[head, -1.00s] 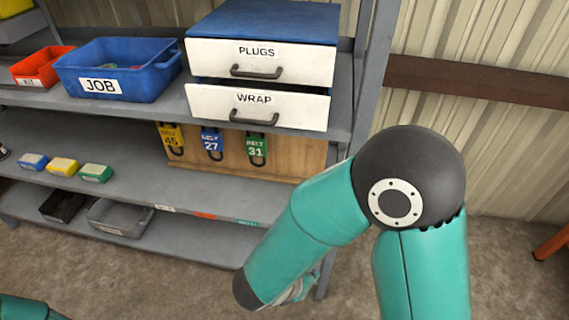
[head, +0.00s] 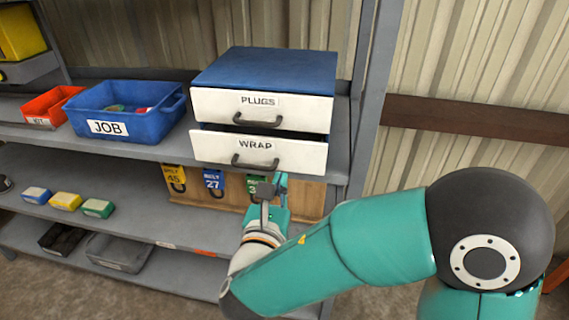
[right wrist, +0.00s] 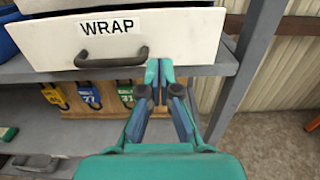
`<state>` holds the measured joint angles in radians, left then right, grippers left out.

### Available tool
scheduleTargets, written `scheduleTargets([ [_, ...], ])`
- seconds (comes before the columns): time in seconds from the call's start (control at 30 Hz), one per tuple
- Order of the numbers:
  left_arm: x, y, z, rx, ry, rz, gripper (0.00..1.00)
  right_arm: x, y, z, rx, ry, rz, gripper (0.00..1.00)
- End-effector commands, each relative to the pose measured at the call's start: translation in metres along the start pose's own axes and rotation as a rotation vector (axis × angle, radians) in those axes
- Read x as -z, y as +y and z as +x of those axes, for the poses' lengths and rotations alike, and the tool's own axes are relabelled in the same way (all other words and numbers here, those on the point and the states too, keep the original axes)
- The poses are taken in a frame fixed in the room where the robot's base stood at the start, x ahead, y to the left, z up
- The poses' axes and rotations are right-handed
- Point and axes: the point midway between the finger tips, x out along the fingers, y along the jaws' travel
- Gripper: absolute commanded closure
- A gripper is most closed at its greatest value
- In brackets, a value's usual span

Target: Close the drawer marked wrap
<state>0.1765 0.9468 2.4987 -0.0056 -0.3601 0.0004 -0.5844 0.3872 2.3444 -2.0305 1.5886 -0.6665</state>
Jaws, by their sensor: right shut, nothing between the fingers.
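The drawer marked WRAP (head: 300,155) is the lower white drawer of a blue cabinet (head: 265,66) on the shelf. It sticks out past the PLUGS drawer (head: 305,108) above it, with a dark gap between them. Its dark handle (head: 255,162) is on the front. In the right wrist view the WRAP drawer (right wrist: 185,38) fills the upper left, with its handle (right wrist: 110,60) left of my fingertips. My right gripper (head: 279,180) is shut and empty, just below the drawer front and right of the handle. In the wrist view the right gripper's fingertips (right wrist: 159,68) overlap the drawer's lower edge; I cannot tell whether they touch.
A blue JOB bin (head: 130,108) and a red bin (head: 50,105) stand left of the cabinet. Coloured tags (head: 213,181) hang on a wooden board below. A grey shelf post (head: 372,110) rises right of the cabinet.

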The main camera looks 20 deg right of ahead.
Motion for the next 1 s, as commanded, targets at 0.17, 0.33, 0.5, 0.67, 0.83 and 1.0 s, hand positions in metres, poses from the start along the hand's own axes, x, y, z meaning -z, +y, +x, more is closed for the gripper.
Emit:
scheduleTargets([
  [0.17,0.0,0.003,-0.008,0.0,0.0,0.0,0.0,-0.001,-0.001,0.033,0.004,0.001,-0.001,1.0],
  [0.33,0.0,0.004,-0.011,0.0,0.0,0.0,0.0,-0.001,0.0,0.049,0.002,0.001,0.0,1.0],
  [0.5,0.0,0.004,-0.012,0.0,0.0,0.0,0.0,0.0,0.001,0.054,-0.001,0.001,0.0,1.0],
  [0.67,0.0,0.004,-0.012,0.0,0.0,0.0,0.0,0.001,0.001,0.054,-0.002,0.001,0.0,1.0],
  [0.83,0.0,0.004,-0.011,0.0,0.0,0.0,0.0,0.001,0.001,0.058,0.0,0.002,0.001,1.0],
  [1.0,0.0,0.002,-0.006,0.0,0.0,0.0,0.0,0.003,0.0,0.086,0.003,0.002,0.003,1.0],
])
